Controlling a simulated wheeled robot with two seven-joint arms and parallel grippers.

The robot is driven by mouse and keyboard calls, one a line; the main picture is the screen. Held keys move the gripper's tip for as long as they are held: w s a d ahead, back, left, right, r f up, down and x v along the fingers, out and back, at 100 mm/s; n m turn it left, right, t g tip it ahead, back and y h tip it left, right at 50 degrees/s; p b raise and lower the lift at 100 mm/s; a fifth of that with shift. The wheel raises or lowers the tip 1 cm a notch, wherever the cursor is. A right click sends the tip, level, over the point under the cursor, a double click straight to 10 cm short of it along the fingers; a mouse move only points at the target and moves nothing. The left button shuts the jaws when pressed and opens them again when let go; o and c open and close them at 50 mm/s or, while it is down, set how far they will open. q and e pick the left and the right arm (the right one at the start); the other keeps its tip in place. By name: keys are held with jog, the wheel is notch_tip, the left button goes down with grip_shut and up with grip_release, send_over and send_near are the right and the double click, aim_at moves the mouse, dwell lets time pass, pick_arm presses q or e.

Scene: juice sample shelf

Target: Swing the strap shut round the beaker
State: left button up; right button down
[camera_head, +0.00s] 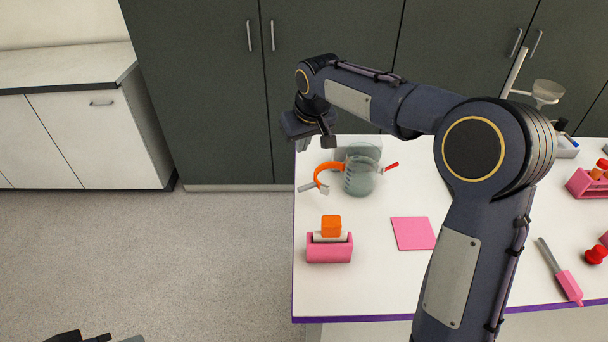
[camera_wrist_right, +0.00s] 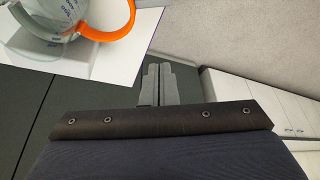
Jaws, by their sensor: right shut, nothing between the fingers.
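The clear beaker (camera_head: 360,180) stands at the table's back left part, and part of it also shows in the wrist view (camera_wrist_right: 45,22). The orange strap (camera_head: 326,167) curves out on the beaker's left side, standing open, not closed round it. Its curve also shows in the wrist view (camera_wrist_right: 127,28). My right gripper (camera_head: 303,146) is shut and empty, above the table's left back corner, behind and left of the strap. Its fingers (camera_wrist_right: 157,78) are together and apart from the strap. Dark parts at the lower left edge (camera_head: 75,337) seem to be my left gripper; its jaws are not clear.
A red-tipped lever (camera_head: 390,166) sticks out right of the beaker. A pink holder (camera_head: 330,250) with an orange block (camera_head: 331,226) and a pink mat (camera_head: 413,233) lie nearer on the white table (camera_head: 375,285). My right arm crosses the right side. Dark cabinets (camera_head: 200,90) stand behind.

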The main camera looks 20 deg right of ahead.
jog(key=f+p, duration=0.1)
jog(key=f, duration=0.4)
jog(key=f+p, duration=0.1)
jog(key=f, duration=0.3)
jog(key=shift+s+d+f, duration=0.1)
jog(key=shift+s+f, duration=0.1)
jog(key=shift+f, duration=0.2)
pick_arm(q)
notch_tip(320, 180, up, 2)
pick_arm(e)
jog(key=shift+s+f, duration=0.1)
jog(key=shift+f, duration=0.05)
jog(key=shift+s, duration=0.1)
